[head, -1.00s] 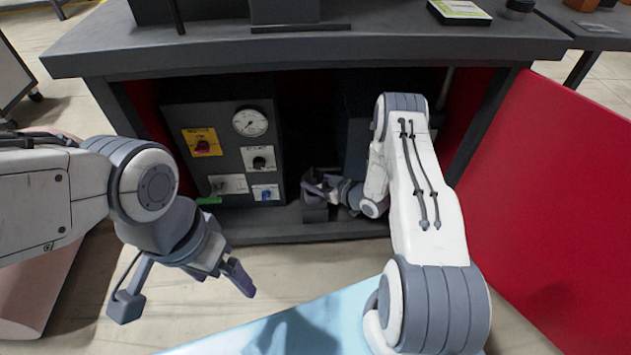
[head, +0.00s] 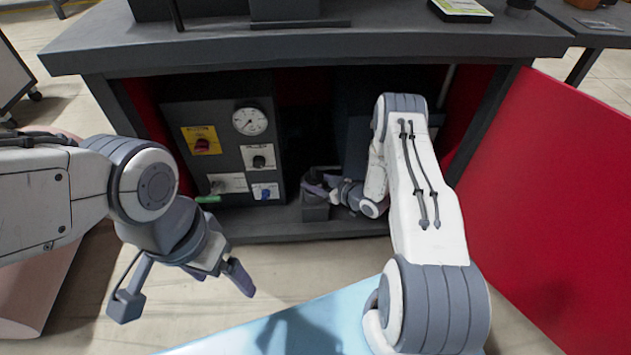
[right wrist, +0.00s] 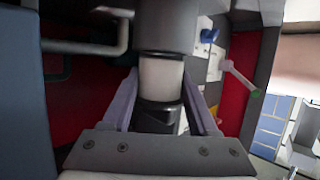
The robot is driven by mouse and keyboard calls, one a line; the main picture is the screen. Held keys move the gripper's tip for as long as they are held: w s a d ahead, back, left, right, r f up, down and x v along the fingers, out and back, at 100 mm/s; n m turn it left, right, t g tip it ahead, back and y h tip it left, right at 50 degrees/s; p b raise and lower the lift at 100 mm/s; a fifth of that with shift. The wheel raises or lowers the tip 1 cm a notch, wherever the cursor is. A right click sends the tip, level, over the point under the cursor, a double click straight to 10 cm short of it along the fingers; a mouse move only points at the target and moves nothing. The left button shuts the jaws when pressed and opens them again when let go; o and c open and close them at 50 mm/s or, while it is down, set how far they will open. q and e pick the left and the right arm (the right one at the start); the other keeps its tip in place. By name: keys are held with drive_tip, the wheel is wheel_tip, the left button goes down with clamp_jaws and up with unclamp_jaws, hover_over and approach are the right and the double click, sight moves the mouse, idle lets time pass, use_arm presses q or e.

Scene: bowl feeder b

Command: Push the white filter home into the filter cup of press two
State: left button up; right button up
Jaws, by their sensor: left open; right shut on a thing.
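The white filter (right wrist: 161,78) shows in the right wrist view as a short pale cylinder between my right gripper's fingers. One end meets a wide dark cylinder (right wrist: 168,27) at the top of the picture. A black ringed part (right wrist: 160,116) is at its other end; I cannot tell which of these is the filter cup. My right gripper (right wrist: 160,80) is shut on the filter. In the head view this gripper (head: 318,184) is inside the cabinet, above a small grey block (head: 315,211), and the filter is not clear. My left gripper (head: 243,277) is open and empty outside, at the front left.
A panel (head: 228,160) with a gauge (head: 249,121) and knobs stands left of the right gripper; a green-tipped lever (right wrist: 243,82) projects from it. The dark tabletop (head: 350,45) covers the bay. A red panel (head: 560,190) stands at the right.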

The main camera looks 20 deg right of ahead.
drive_tip(key=shift+f+b, duration=0.65)
drive_tip(key=shift+f, duration=0.25)
drive_tip(key=o, duration=1.5)
drive_tip(key=shift+s, duration=0.1)
drive_tip(key=p+v, duration=0.4)
drive_tip(key=v, duration=0.6)
drive_tip(key=shift+s+r, duration=0.1)
drive_tip(key=shift+s, duration=0.05)
